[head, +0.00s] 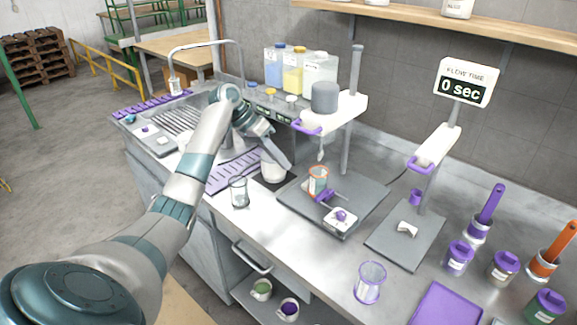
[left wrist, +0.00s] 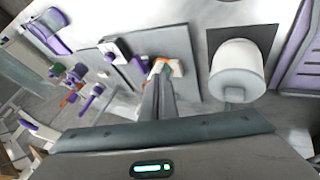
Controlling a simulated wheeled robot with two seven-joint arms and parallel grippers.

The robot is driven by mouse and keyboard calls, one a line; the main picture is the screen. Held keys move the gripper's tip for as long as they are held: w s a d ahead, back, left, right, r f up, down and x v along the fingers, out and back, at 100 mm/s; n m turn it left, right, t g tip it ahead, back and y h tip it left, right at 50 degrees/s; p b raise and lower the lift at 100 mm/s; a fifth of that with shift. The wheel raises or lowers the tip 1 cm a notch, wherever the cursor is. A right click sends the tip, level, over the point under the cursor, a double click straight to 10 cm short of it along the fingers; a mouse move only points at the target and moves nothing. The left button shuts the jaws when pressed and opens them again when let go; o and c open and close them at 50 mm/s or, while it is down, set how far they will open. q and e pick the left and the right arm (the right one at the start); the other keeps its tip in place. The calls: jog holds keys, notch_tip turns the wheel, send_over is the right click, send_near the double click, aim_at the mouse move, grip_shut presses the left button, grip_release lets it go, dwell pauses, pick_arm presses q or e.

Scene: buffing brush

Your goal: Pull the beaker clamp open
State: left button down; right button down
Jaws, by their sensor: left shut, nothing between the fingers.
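The beaker clamp (head: 325,196), with a purple handle, sits at an orange-rimmed clear beaker (head: 317,178) on a dark grey plate with a stand. In the left wrist view an orange and white part of the beaker (left wrist: 160,66) shows just beyond my fingers, with a purple clamp part (left wrist: 137,62) beside it. I cannot tell how far the clamp's jaws are apart. My left gripper (head: 288,165) is shut and empty, pointing down left of the beaker and apart from it; in the left wrist view its fingers (left wrist: 157,92) partly cover the beaker area. My right gripper is not in view.
A white pot (head: 273,172) on a dark pad stands close to my left gripper. A clear beaker (head: 239,192) stands nearer the front edge. A white box with a purple knob (head: 340,219) is in front of the clamp. The counter between front beakers is clear.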

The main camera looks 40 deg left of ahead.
aim_at(324, 196)
pick_arm(q)
jog(key=p+x, duration=0.3)
jog(key=x, duration=0.5)
jog(key=shift+d, duration=0.1)
jog(key=d+p, duration=0.2)
jog(key=d, duration=0.1)
jog(key=shift+w+f, duration=0.1)
jog(key=shift+f, duration=0.2)
jog(key=shift+d, duration=0.5)
jog(key=shift+d+f, duration=0.15)
jog(key=d+p, duration=0.2)
jog(key=d, duration=0.1)
jog(key=d+p, duration=0.1)
jog(key=shift+s+d, duration=0.25)
jog(key=shift+s, duration=0.05)
